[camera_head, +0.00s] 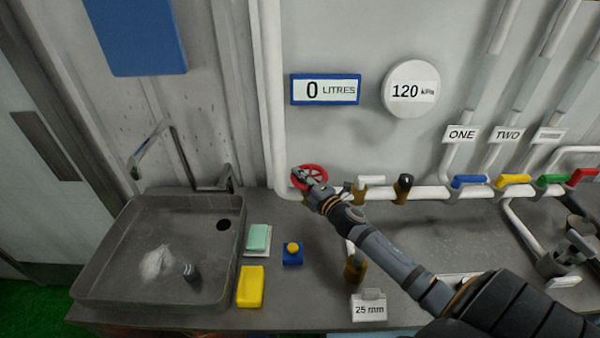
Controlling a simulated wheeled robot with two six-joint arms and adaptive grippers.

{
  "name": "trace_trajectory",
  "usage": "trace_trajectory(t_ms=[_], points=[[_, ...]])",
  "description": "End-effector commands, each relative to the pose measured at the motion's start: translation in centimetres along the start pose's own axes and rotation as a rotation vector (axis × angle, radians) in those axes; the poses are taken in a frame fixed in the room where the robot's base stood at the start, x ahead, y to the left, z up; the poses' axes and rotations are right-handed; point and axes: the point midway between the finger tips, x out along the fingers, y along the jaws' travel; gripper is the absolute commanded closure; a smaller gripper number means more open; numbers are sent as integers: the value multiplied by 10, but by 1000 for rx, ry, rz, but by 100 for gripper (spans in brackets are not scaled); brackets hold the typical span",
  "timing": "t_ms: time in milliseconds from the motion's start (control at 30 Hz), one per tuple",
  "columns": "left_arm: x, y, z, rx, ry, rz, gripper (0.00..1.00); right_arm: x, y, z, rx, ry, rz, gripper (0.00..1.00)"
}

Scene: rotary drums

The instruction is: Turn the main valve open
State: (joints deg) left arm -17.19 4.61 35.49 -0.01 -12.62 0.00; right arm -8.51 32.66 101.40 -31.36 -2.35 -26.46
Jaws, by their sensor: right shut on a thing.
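The main valve is a red handwheel (317,172) on the white pipe against the back wall, left of centre in the head view. My right arm reaches in from the lower right. My right gripper (303,175) is at the wheel's left side, shut on it; the fingers cover part of the rim and hub. The wall display (325,89) above reads 0 litres. The round gauge (411,90) reads 120 kPa. My left gripper does not show.
A grey sink (100,240) with a tap stands at the left. A soap bar (257,238), a yellow sponge (250,287) and a blue box with a yellow button (292,253) lie beside it. Blue (469,181), yellow (513,179), green (552,180) and red (583,177) valve handles line the pipe at right.

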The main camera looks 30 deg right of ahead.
Motion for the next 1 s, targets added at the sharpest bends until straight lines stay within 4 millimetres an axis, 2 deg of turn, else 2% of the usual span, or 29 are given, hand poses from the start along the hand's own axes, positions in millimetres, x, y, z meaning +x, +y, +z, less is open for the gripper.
trace_trajectory(t_ms=[33, 133, 300, 567, 600, 767, 1000], points=[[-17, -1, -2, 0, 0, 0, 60, -1, 7, 2, -2, 40, -6, 100], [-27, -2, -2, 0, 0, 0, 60, -3, 5, 1, -1, 114, -4, 100], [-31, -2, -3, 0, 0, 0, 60, -5, 1, -1, 1, 178, -2, 100], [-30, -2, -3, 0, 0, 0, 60, -5, -1, -2, 2, 182, -2, 100], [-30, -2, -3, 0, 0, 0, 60, -5, -1, -2, 2, 182, -2, 82], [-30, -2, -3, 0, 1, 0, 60, -5, 0, -2, 2, 181, -2, 60], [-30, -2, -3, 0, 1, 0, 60, -5, 0, -2, 1, 181, -1, 60]])
